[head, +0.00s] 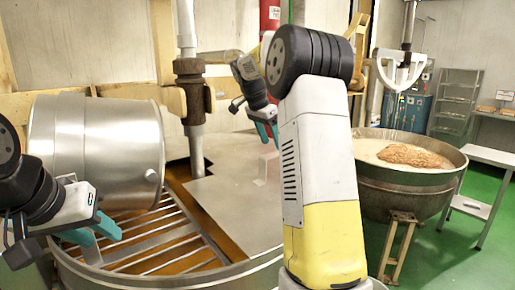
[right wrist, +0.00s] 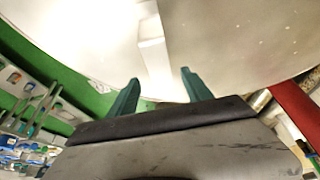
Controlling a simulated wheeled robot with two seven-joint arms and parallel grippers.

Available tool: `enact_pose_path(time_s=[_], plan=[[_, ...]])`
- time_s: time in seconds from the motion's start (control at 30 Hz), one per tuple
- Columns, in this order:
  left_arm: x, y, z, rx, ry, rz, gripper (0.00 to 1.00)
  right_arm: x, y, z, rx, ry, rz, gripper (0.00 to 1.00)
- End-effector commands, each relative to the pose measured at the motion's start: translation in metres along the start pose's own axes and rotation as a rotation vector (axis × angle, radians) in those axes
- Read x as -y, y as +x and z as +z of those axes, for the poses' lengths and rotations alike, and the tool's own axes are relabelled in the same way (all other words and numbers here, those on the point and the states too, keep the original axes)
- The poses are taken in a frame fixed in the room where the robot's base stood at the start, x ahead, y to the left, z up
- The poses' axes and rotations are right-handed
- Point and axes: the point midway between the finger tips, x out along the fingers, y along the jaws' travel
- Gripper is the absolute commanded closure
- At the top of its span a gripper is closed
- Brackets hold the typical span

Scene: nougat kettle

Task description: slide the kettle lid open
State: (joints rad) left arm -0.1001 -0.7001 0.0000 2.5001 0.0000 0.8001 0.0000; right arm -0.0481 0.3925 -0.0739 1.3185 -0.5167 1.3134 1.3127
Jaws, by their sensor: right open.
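The kettle lid (head: 222,205) is a flat grey metal plate covering the right part of the near kettle (head: 150,285). A small pale handle block (head: 268,168) stands up from the lid, partly behind my right arm. In the right wrist view the handle (right wrist: 152,52) is ahead of the fingers, slightly left of the middle between them. My right gripper (head: 267,132) is open and empty above the handle, with teal fingers on either side in the right wrist view (right wrist: 158,88). My left gripper (head: 96,232) hangs over the slatted grate at the left, its teal fingers apart and empty.
A metal drum (head: 100,145) lies on its side over the slatted grate (head: 165,245). A vertical shaft (head: 193,95) rises behind the lid. A second kettle (head: 410,170) with brown contents stands at right, beside a grey side table (head: 490,160). Green floor is free at far right.

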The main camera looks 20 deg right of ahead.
Motion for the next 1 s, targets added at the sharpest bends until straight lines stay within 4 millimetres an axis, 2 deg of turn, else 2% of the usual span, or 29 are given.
enact_pose_path(time_s=[0.1,0.2,0.57,0.87,1.0], plan=[[0.0,0.0,0.0,0.0,0.0,0.0,0.64,0.0,0.018,0.0,0.001,0.0,0.002,0.42],[0.0,0.0,0.0,0.0,0.0,0.0,0.64,0.0,0.028,0.0,0.0,0.0,0.0,0.42],[0.0,0.0,0.0,0.0,0.0,0.0,0.64,0.0,0.033,0.0,0.0,-0.001,-0.001,0.42],[0.0,0.0,0.0,0.0,0.0,0.0,0.64,0.0,0.033,0.0,0.0,-0.001,-0.002,1.0],[0.0,0.0,0.0,0.0,0.0,0.0,0.64,0.0,0.033,0.0,0.0,-0.001,-0.002,1.0]])
